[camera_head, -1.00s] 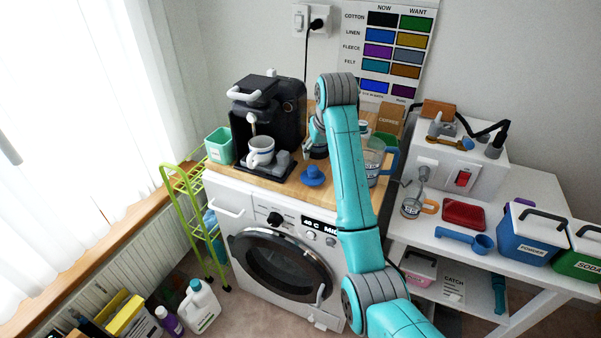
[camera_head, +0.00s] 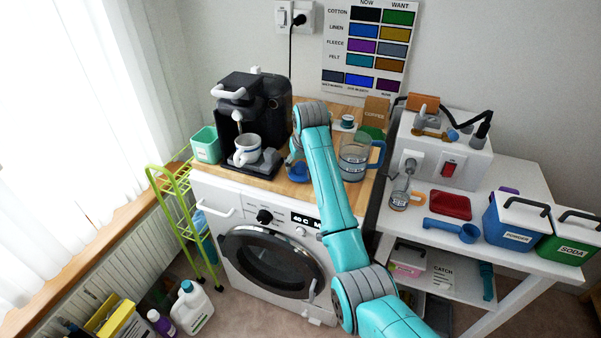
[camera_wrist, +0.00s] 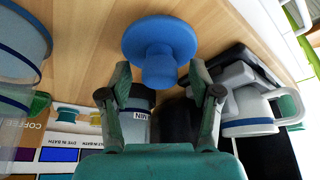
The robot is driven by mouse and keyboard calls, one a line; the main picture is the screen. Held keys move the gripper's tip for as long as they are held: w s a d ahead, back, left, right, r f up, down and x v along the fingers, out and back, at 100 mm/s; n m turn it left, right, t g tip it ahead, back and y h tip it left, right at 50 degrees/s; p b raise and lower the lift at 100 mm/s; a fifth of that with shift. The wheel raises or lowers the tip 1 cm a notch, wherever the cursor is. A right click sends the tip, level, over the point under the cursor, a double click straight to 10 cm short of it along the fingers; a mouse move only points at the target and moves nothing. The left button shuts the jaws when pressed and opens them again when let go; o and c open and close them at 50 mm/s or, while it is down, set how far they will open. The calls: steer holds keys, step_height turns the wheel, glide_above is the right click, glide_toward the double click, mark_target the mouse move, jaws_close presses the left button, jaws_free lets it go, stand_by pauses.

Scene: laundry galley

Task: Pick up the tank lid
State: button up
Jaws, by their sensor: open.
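The tank lid appears to be the round blue lid with a knob (camera_wrist: 160,42), lying on the wooden counter. In the head view the lid (camera_head: 299,174) shows just right of the coffee machine, partly hidden by my arm. My gripper (camera_wrist: 160,72) is open and empty in the wrist view. Its fingertips are on either side of the lid's knob in the picture, and whether they are level with it I cannot tell. The disc of the lid lies past the fingertips. In the head view my arm mostly hides the gripper.
The black coffee machine (camera_head: 262,105) with a white cup (camera_head: 247,149) stands left of the lid. A clear jug with a blue handle (camera_head: 353,160) stands right of it. A mint bin (camera_head: 206,146) is at the counter's left end. A MIN-marked container (camera_wrist: 137,122) shows between my fingers.

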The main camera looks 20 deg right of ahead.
mark_target(300, 163)
steer(key=shift+f, duration=0.1)
steer(key=c, duration=1.1)
step_height(300, 163, up, 10)
steer(key=shift+r, duration=0.1)
